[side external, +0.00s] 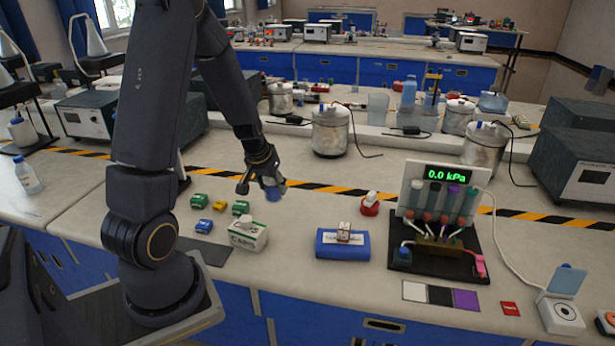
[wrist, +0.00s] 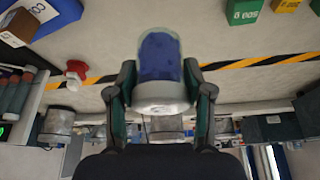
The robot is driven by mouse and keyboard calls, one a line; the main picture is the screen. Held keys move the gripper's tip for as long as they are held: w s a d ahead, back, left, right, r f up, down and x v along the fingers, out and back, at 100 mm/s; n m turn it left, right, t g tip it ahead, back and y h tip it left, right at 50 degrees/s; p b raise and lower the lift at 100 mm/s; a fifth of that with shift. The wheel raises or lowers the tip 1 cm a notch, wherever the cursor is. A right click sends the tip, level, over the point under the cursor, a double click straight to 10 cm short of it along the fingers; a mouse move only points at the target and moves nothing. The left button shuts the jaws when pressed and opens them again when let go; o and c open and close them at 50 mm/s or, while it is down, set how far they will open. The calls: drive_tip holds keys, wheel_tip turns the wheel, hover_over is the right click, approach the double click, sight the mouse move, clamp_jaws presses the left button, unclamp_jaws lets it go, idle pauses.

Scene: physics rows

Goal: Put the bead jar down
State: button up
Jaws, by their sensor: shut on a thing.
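The bead jar (wrist: 160,60) is a clear jar with blue contents and a pale end cap, seen between my fingers in the wrist view. In the side view the jar (side external: 273,190) shows small and blue under my gripper (side external: 259,181). My gripper is shut on it, with one finger on each side; the gripper also shows in the wrist view (wrist: 160,95). The jar appears to be above the bench (side external: 300,205), near the black and yellow stripe, but its exact height is hard to tell. Part of it is hidden by the fingers in the side view.
Green, yellow and blue blocks (side external: 219,206) and a white-green box (side external: 248,236) stand left. A blue block (side external: 342,245) carries a small box. A red-based knob (side external: 370,204) and a display rig (side external: 440,220) stand right. Metal canisters (side external: 330,130) stand behind.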

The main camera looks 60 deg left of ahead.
drive_tip(key=w+a+f, duration=0.1)
drive_tip(key=w+f, duration=0.1)
drive_tip(key=w+a+f, duration=0.1)
drive_tip(key=w+f, duration=0.1)
drive_tip(key=w, duration=0.1)
drive_tip(key=w+a+f, duration=0.2)
drive_tip(key=f, duration=0.1)
drive_tip(key=shift+w+a, duration=0.1)
drive_tip(key=shift+w, duration=0.1)
drive_tip(key=shift+w+a+f, duration=0.1)
drive_tip(key=shift+w+f, duration=0.05)
drive_tip(key=shift+f, duration=0.8)
drive_tip(key=shift+w+f, duration=0.1)
drive_tip(key=shift+f, duration=0.85)
drive_tip(key=shift+f, duration=0.1)
drive_tip(key=o, duration=1.2)
